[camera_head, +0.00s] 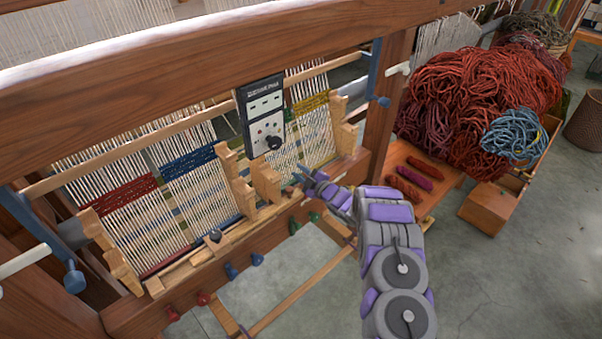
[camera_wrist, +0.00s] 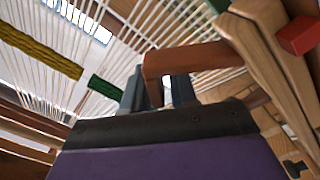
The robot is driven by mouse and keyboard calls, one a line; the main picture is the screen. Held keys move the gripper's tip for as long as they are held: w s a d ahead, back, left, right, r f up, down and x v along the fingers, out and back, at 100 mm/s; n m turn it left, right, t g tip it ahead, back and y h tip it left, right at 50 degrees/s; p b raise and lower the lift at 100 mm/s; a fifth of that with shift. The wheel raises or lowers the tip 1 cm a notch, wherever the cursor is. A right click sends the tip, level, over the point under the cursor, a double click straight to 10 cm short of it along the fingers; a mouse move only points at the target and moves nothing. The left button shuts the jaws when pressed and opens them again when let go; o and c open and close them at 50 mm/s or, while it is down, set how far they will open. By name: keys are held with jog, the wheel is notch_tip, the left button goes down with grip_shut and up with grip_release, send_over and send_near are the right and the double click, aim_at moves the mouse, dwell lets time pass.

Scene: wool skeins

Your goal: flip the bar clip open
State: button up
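A reddish-brown, arch-shaped piece (camera_wrist: 200,57), which looks like the bar clip, crosses the wrist view in front of the white warp threads. Its left leg drops between the two blue-grey fingertips of my gripper (camera_wrist: 158,92). The fingers stand apart, one on each side of that leg. A gap shows on the right side; contact on the left is unclear. In the head view my gripper (camera_head: 303,175) is at the loom's front beam, right of the wooden blocks. The clip cannot be made out clearly there.
The loom's wooden uprights (camera_head: 267,180) stand close left of my gripper. A black control box (camera_head: 262,118) hangs above it. Coloured pegs (camera_head: 231,270) stick out of the front beam. A wool pile (camera_head: 470,95) and low bench (camera_head: 412,160) are to the right. Floor is open at lower right.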

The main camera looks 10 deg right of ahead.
jog(key=shift+o, duration=0.7)
jog(key=shift+s+d+f, duration=0.1)
jog(key=shift+s+d, duration=0.3)
jog(key=shift+s, duration=0.05)
jog(key=p+v, duration=0.1)
jog(key=v, duration=1.5)
jog(key=shift+s, duration=0.1)
